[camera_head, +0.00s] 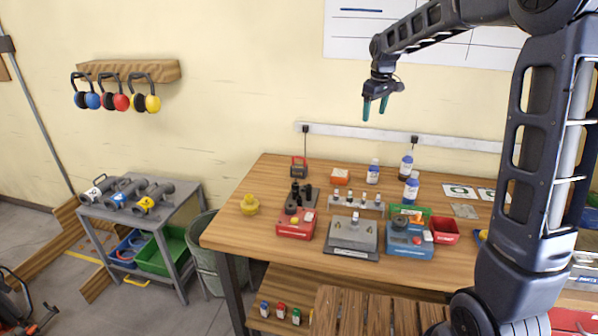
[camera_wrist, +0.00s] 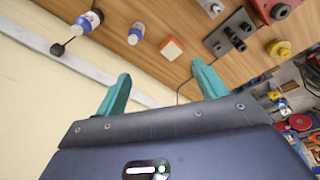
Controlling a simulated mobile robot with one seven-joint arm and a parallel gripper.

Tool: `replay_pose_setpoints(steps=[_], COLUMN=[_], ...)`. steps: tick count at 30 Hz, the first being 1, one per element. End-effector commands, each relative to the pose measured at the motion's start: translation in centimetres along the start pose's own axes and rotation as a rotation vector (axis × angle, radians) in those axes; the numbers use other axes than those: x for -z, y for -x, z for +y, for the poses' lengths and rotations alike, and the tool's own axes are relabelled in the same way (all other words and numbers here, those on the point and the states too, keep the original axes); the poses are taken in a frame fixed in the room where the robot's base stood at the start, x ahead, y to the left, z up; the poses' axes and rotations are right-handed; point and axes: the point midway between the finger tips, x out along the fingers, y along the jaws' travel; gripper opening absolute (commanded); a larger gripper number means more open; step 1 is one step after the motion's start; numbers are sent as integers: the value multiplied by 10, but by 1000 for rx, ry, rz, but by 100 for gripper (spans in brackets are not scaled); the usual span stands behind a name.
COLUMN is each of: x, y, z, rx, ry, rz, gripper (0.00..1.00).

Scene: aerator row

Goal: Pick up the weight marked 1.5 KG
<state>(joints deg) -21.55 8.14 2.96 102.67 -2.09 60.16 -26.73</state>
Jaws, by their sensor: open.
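No 1.5 KG marking can be read in either view, so I cannot tell which thing is that weight. Black knobbed pieces (camera_head: 295,190) stand on a dark plate at the table's back left; they also show in the wrist view (camera_wrist: 234,38). A yellow knobbed piece (camera_head: 249,205) is left of them, also in the wrist view (camera_wrist: 281,48). A red-and-dark piece with a handle-like top (camera_head: 299,167) stands behind. My gripper (camera_head: 375,108) is open and empty, high above the table's back, with teal fingers apart in the wrist view (camera_wrist: 161,75).
The wooden table (camera_head: 225,232) holds a red box (camera_head: 295,224), a grey scale-like device (camera_head: 352,237), a blue device (camera_head: 406,240), an orange block (camera_head: 340,176) and several bottles (camera_head: 373,172). A grey cart (camera_head: 187,196) stands left. The table's left front corner is clear.

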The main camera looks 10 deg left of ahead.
Motion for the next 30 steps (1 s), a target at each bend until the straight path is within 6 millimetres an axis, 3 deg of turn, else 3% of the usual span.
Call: replay_pose_setpoints(steps=[1,6,18,24,30], x=[18,72,185,228,248], y=[-12,-46,-146,-197,-226], z=[-3,-15,-67,-100,-120], rx=[9,31,88,113,128], ry=[33,142,398,510,571], rz=[-8,-27,-70,-88,-97], gripper=[71,71,71,71,71])
